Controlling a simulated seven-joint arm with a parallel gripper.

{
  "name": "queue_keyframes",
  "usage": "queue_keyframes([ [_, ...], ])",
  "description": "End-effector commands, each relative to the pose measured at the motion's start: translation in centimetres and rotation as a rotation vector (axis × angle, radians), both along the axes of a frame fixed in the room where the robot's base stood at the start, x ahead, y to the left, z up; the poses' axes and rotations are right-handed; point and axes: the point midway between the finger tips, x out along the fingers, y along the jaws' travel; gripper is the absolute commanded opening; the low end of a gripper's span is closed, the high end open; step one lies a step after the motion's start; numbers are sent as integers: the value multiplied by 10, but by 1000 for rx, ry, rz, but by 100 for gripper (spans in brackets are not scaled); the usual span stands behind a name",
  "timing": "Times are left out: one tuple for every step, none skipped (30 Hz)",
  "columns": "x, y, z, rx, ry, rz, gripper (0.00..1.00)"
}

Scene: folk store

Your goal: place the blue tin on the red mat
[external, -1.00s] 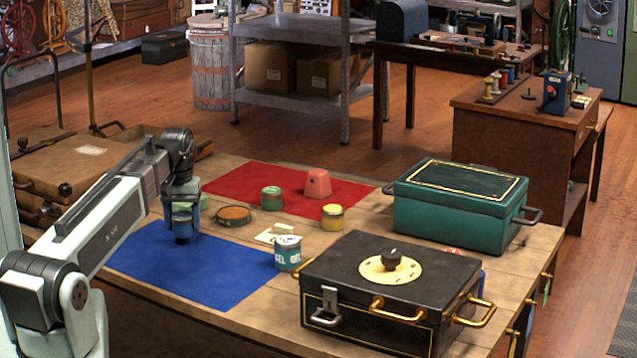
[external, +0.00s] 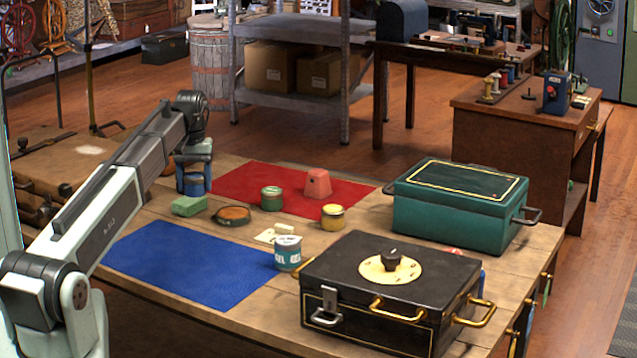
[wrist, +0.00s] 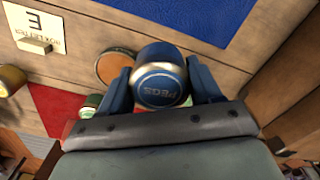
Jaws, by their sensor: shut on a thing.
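My gripper (external: 194,168) is shut on the blue tin (external: 194,184), near the left edge of the red mat (external: 238,178). The wrist view shows the tin's "PEGS" end (wrist: 160,82) between the two fingers (wrist: 161,85). The tin appears raised, but its exact height is hard to tell. In the wrist view the red mat (wrist: 48,104) shows at lower left, partly hidden by my gripper. A green tin (external: 271,198), a pink block-like piece (external: 317,184) and a yellow tin (external: 332,217) stand on or by the red mat.
A green block (external: 189,206) and a round brown dish (external: 233,214) lie near the tin. The blue mat (external: 195,262) is bare in front. A white-and-teal tin (external: 288,253), black case (external: 340,275) and green box (external: 455,210) stand rightward. The red mat's left part looks clear.

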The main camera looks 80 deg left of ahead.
Motion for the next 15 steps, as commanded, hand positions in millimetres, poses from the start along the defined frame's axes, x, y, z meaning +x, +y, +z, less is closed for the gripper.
queue_keyframes([
  [16,30,2,-1,0,1,31],
  [22,42,2,-1,0,2,31],
  [29,57,2,-1,0,2,31],
  [35,68,2,-1,0,2,31],
  [40,79,2,-1,0,1,31],
  [48,93,2,-1,0,-1,31],
  [53,104,2,-1,0,-2,31],
  [59,114,2,-1,0,-4,31],
  [66,128,2,-1,0,-6,31],
  [72,138,3,0,0,-9,31],
  [77,148,3,0,0,-11,31],
  [84,162,3,0,0,-15,31],
  [89,171,3,0,0,-19,31],
  [95,181,3,0,0,-22,31],
  [101,192,4,0,0,-28,31],
])
